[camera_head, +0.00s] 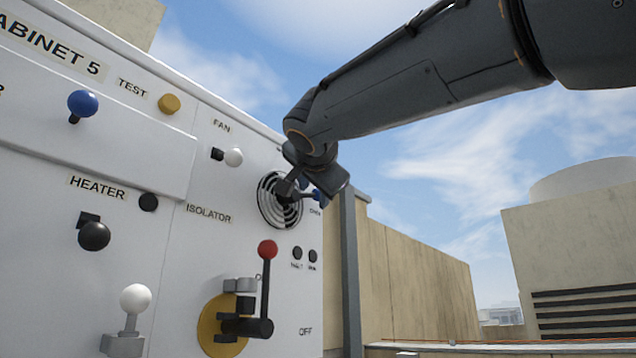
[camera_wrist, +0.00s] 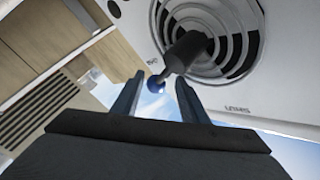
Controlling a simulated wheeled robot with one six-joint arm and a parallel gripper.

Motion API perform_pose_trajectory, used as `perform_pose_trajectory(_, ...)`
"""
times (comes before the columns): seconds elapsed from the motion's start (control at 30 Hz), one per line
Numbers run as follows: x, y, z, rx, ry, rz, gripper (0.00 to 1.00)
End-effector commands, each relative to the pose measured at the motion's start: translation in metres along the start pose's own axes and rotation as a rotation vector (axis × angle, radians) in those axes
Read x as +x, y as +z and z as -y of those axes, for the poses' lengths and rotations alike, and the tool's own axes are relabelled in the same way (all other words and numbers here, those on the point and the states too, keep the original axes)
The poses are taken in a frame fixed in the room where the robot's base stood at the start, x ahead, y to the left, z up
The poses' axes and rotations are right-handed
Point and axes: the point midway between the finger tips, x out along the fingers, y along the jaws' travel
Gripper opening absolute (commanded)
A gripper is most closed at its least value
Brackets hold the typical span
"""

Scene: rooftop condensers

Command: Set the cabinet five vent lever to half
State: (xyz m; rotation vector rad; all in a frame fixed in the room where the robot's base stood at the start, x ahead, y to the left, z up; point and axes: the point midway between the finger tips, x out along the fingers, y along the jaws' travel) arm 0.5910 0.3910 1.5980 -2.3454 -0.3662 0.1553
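The cabinet five vent is a round black-slatted grille (camera_head: 268,214) on the white panel of cabinet 5 (camera_head: 240,175). Its dark lever reaches out from the grille's middle and ends in a blue knob (camera_head: 317,194), pointing right in the head view. A small label reading roughly OPEN sits just below the knob. In the wrist view the dark lever (camera_wrist: 184,54) and blue knob (camera_wrist: 155,86) show in front of the grille (camera_wrist: 235,45). My gripper (camera_wrist: 158,95) is open, with the knob seen between its fingers; contact cannot be told. In the head view my gripper (camera_head: 308,185) partly covers the lever.
Below the vent is an isolator handle with a red knob (camera_head: 267,250), and two small black buttons (camera_head: 305,255). Blue (camera_head: 82,103), yellow (camera_head: 169,103), and black (camera_head: 94,236) knobs are further left.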

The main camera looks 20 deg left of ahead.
Motion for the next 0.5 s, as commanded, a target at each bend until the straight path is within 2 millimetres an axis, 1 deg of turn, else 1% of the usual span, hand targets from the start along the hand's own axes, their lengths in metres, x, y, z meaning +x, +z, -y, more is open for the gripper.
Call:
perform_pose_trajectory(0.03,0.0020,-0.0040,-0.0013,0.000,0.002,-0.003,0.43)
perform_pose_trajectory(0.13,0.0031,-0.0072,-0.0027,0.002,0.000,-0.005,0.43)
perform_pose_trajectory(0.37,0.0026,-0.0087,-0.0040,0.003,-0.001,-0.006,0.43)
perform_pose_trajectory(0.43,0.0027,-0.0086,-0.0040,0.003,0.000,-0.006,0.34)
perform_pose_trajectory(0.5,0.0027,-0.0085,-0.0039,0.003,0.000,-0.006,0.23)
